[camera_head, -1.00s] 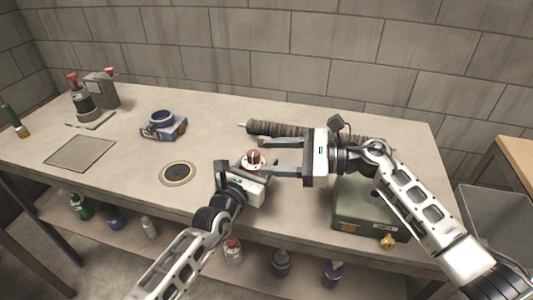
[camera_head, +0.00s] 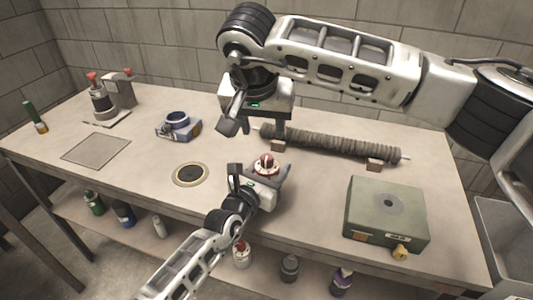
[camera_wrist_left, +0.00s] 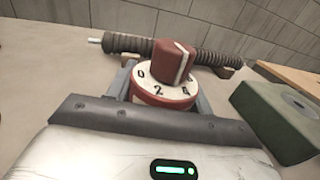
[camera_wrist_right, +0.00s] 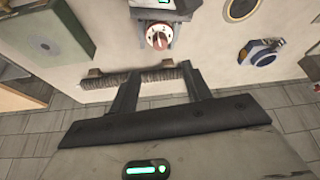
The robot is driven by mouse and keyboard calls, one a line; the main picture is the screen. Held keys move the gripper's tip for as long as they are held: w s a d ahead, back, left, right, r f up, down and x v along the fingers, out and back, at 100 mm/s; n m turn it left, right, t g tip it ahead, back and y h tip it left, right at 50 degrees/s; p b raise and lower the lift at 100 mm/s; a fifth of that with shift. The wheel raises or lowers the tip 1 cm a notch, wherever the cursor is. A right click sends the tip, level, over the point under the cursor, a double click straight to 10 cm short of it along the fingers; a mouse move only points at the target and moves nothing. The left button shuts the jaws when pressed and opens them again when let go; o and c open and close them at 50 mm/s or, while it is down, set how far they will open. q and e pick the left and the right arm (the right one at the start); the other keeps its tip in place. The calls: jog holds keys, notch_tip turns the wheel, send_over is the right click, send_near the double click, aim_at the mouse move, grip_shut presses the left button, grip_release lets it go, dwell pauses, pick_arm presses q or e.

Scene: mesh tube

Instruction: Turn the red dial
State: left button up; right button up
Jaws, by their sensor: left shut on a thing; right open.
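The red dial (camera_head: 266,161) has a red knob and a white numbered face with a red rim. In the left wrist view the dial (camera_wrist_left: 166,88) shows 0, 2 and 4, and the knob has a white line. My left gripper (camera_wrist_left: 162,92) is shut on the dial's body, one finger on each side, below the knob. In the head view my left gripper (camera_head: 261,174) is low at the table's front. My right gripper (camera_head: 256,131) is open and empty behind the dial, pointing down near the mesh tube's left end. It also shows in the right wrist view (camera_wrist_right: 158,85).
The ribbed mesh tube (camera_head: 335,145) lies across the back on small blocks. A green box (camera_head: 387,208) with a round top hole stands at the right. A blue clamp-like device (camera_head: 178,126), a round inset (camera_head: 190,174) and a flat plate (camera_head: 96,150) are at the left.

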aim_at(266, 157)
jog(key=x, duration=1.1)
jog(key=shift+f, duration=0.15)
jog(key=c, duration=1)
jog(key=shift+a+m, duration=0.1)
jog(key=shift+m, duration=0.2)
jog(key=m+h, duration=0.1)
jog(key=m, duration=0.1)
jog(key=m+g+h, duration=0.1)
jog(key=m, duration=0.2)
jog(key=shift+w+a, duration=0.15)
jog(key=m+g, duration=0.1)
jog(key=m, duration=0.2)
jog(key=m+h, duration=0.1)
jog(key=m, duration=0.2)
jog(key=shift+w+g, duration=0.1)
jog(key=shift+g, duration=0.3)
